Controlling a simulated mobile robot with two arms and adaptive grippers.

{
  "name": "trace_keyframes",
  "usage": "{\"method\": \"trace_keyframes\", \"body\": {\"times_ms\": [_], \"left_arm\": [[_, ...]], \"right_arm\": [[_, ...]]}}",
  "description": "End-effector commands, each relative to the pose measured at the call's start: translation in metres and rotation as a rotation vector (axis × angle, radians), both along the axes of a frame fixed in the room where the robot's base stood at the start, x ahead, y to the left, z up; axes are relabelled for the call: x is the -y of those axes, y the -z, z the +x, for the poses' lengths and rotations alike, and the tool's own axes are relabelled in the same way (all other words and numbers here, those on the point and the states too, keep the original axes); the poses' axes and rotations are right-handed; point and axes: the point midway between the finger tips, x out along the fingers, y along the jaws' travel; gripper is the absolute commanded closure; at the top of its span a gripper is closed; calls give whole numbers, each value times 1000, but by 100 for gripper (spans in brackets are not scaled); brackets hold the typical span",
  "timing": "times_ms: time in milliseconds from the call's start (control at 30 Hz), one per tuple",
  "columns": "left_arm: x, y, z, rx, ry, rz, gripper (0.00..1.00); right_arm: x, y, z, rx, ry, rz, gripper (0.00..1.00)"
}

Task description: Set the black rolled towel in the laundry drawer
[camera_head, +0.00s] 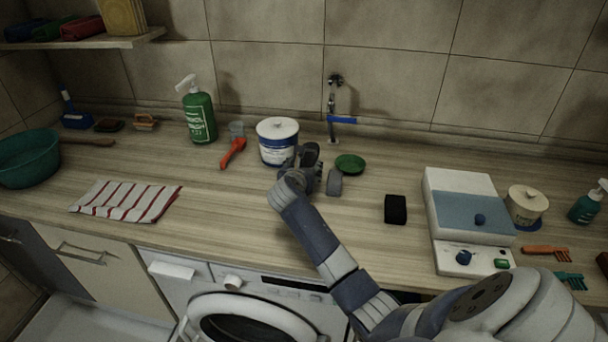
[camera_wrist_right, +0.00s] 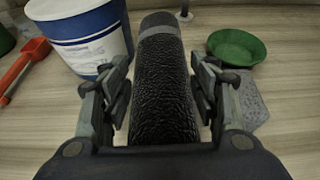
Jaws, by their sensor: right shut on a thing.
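My right gripper (camera_head: 305,165) is over the counter in front of the white and blue tub. In the right wrist view the gripper (camera_wrist_right: 160,100) is shut around the black rolled towel (camera_wrist_right: 160,85), a dark textured roll with a grey band near its far end. In the head view the black roll (camera_head: 309,152) is small and partly hidden by the gripper. A cabinet front with a bar handle (camera_head: 85,252) is below the counter at left. I cannot tell which front is the laundry drawer. My left gripper is not in view.
The tub (camera_head: 278,145), a green dish (camera_head: 350,163) and a grey block (camera_head: 334,183) stand near the gripper. A black block (camera_head: 395,209) lies farther right. The counter between cloth and gripper is clear.

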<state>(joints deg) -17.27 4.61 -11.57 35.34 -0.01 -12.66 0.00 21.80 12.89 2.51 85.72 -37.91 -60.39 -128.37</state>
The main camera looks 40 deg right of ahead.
Motion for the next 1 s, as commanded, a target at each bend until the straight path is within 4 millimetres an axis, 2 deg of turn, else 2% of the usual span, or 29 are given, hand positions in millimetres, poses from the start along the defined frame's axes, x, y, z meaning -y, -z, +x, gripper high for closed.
{"method": "trace_keyframes", "body": {"times_ms": [33,167,567,600,667,1000], "left_arm": [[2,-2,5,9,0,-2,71],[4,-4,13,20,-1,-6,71],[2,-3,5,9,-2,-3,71],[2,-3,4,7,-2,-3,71],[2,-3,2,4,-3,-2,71],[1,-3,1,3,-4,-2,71]], "right_arm": [[-1,10,-1,-6,0,4,70],[-1,25,-1,-4,0,3,70],[-1,30,-1,-3,-1,0,70],[-1,31,-1,-3,-1,1,40],[-1,31,-1,-3,-1,1,26],[-2,30,-1,-3,0,2,24]]}}
